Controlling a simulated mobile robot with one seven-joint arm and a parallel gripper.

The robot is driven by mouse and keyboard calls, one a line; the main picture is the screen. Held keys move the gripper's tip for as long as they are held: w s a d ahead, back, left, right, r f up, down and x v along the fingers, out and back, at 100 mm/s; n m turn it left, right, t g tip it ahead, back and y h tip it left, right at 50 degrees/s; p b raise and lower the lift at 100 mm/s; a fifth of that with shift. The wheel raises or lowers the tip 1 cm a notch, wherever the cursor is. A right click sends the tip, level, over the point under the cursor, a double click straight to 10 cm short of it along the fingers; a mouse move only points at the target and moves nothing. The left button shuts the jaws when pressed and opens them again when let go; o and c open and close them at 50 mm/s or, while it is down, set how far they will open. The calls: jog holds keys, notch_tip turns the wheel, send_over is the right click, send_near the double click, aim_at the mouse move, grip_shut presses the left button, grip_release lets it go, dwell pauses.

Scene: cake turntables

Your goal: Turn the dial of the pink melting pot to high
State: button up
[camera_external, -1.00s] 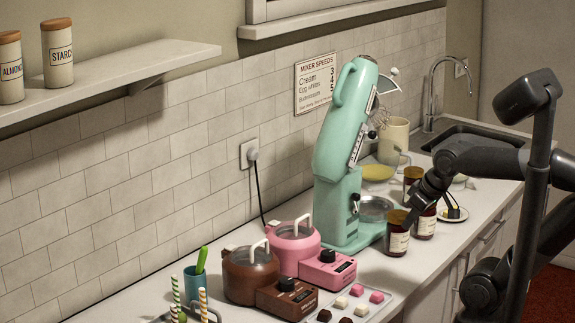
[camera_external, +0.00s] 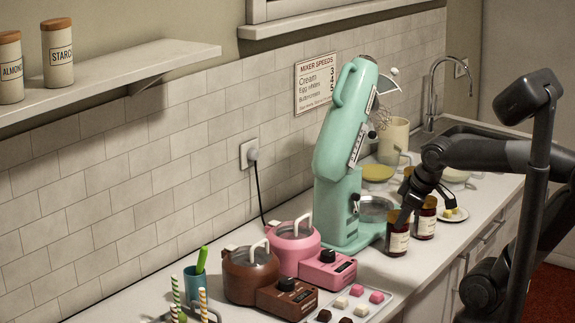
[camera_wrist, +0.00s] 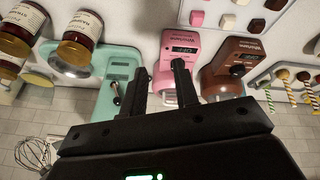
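The pink melting pot (camera_external: 295,240) stands on the counter, with a white-handled lid and a control box (camera_external: 328,272) at its front. Its black dial (camera_external: 327,256) is on top of the box; its setting is too small to read. In the wrist view the pink box (camera_wrist: 180,45) is upside down, and my right-hand finger covers its dial area. My gripper (camera_wrist: 160,72) is open and empty, with its two fingers apart. In the external view my gripper (camera_external: 428,208) is by the brown jars, to the right of the pink pot and apart from it.
A brown melting pot (camera_external: 250,278) stands left of the pink one. A tray (camera_external: 378,310) of sweets lies in front. Striped sticks and a cup (camera_external: 197,285) are at left.

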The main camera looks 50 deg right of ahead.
jog(key=o, duration=0.6)
jog(key=w+n, duration=0.1)
jog(key=n, duration=0.2)
jog(key=w+a+n+g, duration=0.1)
jog(key=w+n, duration=0.3)
jog(key=n, duration=0.1)
jog(key=shift+a+r+n+g+h, duration=0.2)
jog(key=shift+r+n+g+h, duration=0.1)
jog(key=shift+r, duration=0.05)
jog(key=shift+o, duration=0.3)
jog(key=w+n, duration=0.2)
jog(key=n, duration=0.1)
jog(key=w+a+n, duration=0.1)
jog(key=w+n, duration=0.1)
jog(key=n, duration=0.1)
jog(key=shift+f+g, duration=0.1)
jog(key=shift+g, duration=0.3)
jog(key=n+g+y, duration=0.1)
jog(key=n+g, duration=0.2)
jog(key=n, duration=1.5)
send_over(328, 253)
notch_tip(328, 253, down, 4)
notch_tip(328, 253, down, 9)
jog(key=shift+d+f, duration=0.1)
jog(key=shift+f, duration=0.1)
jog(key=shift+c, duration=0.3)
jog(key=c, duration=0.9)
